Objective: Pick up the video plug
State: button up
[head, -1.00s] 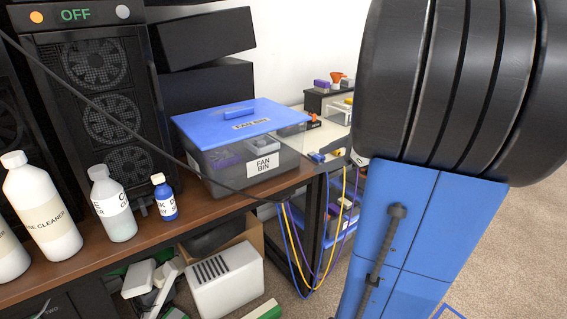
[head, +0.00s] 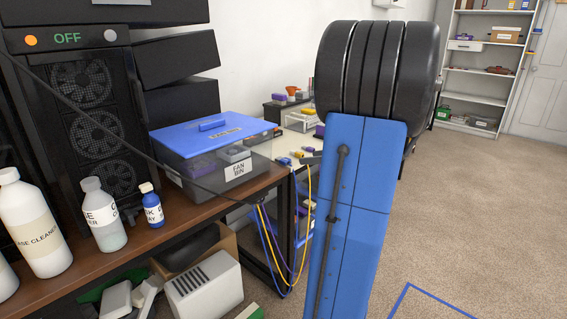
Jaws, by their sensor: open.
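Small coloured plugs lie at the near edge of a pale table behind the fan bin. A blue plug (head: 284,161) and a yellow plug (head: 297,154) can be made out there. Blue, yellow and purple cables (head: 308,200) hang from that edge in loops. I cannot tell which plug is the video plug, as labels are too small to read. My blue and black arm stands just right of the plugs and covers part of that table. My gripper does not show; the arm hides the space behind it.
A fan bin (head: 215,155) with a blue lid stands on the brown desk, beside bottles (head: 102,215) and a black computer tower (head: 85,110). A thin black cable crosses in front of them. Carpet at right is open, with shelves (head: 487,65) at the back.

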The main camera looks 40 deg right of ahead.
aim_at(286, 160)
jog(key=x, duration=1.2)
jog(key=shift+w+r, duration=0.1)
jog(key=c, duration=1.1)
